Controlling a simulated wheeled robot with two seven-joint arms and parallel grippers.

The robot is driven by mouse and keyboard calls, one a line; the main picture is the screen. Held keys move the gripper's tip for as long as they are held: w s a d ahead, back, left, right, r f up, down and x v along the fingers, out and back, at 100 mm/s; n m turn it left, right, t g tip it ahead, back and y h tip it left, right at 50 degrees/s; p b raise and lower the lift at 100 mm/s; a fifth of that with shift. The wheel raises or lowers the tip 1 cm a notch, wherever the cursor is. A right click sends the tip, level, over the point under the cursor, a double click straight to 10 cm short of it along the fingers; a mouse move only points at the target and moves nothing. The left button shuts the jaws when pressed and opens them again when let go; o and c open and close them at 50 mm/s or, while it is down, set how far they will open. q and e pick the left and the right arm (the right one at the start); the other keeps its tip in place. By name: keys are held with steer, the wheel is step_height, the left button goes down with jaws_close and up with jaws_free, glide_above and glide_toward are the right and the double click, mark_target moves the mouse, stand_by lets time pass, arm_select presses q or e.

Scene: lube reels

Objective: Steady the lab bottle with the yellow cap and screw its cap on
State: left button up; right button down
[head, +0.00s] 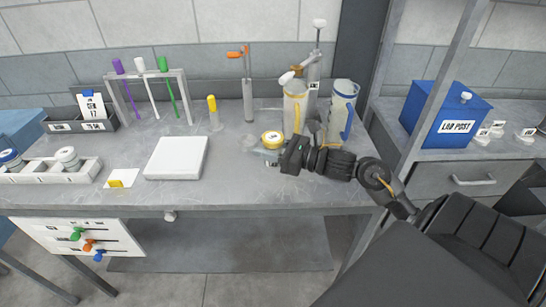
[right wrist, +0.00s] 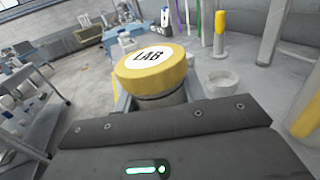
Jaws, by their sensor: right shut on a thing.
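The lab bottle's yellow cap (head: 271,138) has a white top and sits at the tip of my right gripper (head: 279,153), over the grey bench. In the right wrist view the yellow cap (right wrist: 155,68) reads LAB and looks level on top of the pale bottle body (right wrist: 168,99). My right gripper is shut on the bottle below the cap, one finger on each side. Most of the bottle is hidden by the cap and my gripper. I cannot tell how tightly the cap is seated. My left gripper is not in view.
A small pale dish (head: 249,143) stands just left of the bottle. Tall cylinders (head: 341,110) crowd the bench behind my right gripper. A white slab (head: 176,158) lies to the left, and a rack (head: 147,76) of coloured sticks stands behind it. Bare bench lies in front.

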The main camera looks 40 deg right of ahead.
steer(key=shift+w+d+f, duration=0.35)
steer(key=shift+d+f, duration=0.3)
steer(key=shift+f, duration=0.25)
steer(key=shift+w+d+f, duration=0.3)
steer(key=shift+d+f, duration=0.35)
steer(key=shift+f, duration=0.2)
steer(key=shift+p, duration=0.3)
steer(key=f, duration=0.1)
steer(key=f+p, duration=0.1)
steer(key=f, duration=0.1)
steer(key=shift+w+d+p, duration=0.15)
steer(key=shift+d+p, duration=0.15)
steer(key=shift+f, duration=0.25)
steer(key=shift+a, duration=0.1)
steer(key=shift+f, duration=0.2)
steer(key=shift+f+b, duration=0.1)
steer(key=shift+b, duration=0.25)
steer(key=c, duration=0.8)
jaws_free()
